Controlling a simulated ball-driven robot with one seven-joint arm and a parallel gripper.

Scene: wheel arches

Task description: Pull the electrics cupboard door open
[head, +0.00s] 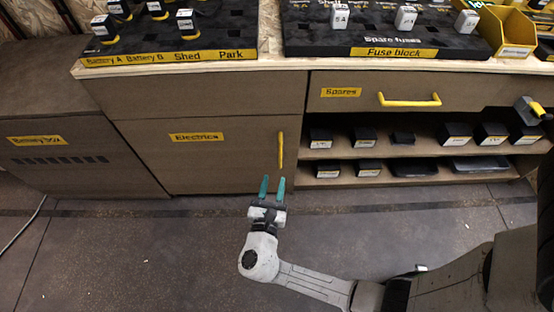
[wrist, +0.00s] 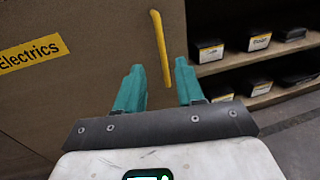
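The electrics cupboard door (head: 205,155) is a brown panel with a yellow "Electrics" label, and it looks shut. Its yellow vertical bar handle (head: 281,151) is near the door's right edge. My gripper (head: 272,186), with two teal fingers, is just below the handle in the head view. In the wrist view the fingers of my gripper (wrist: 158,82) are spread apart with nothing between them. The handle (wrist: 161,48) shows beyond and between the fingertips there, its lower end between them in the picture. I cannot tell the exact gap; no contact shows.
A "Spares" drawer (head: 395,92) with a yellow handle is at upper right. Open shelves (head: 400,175) with several dark boxes stand right of the door. A battery cupboard (head: 70,160) is at left. The worktop above holds labelled blocks. The floor (head: 150,250) before the door is clear.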

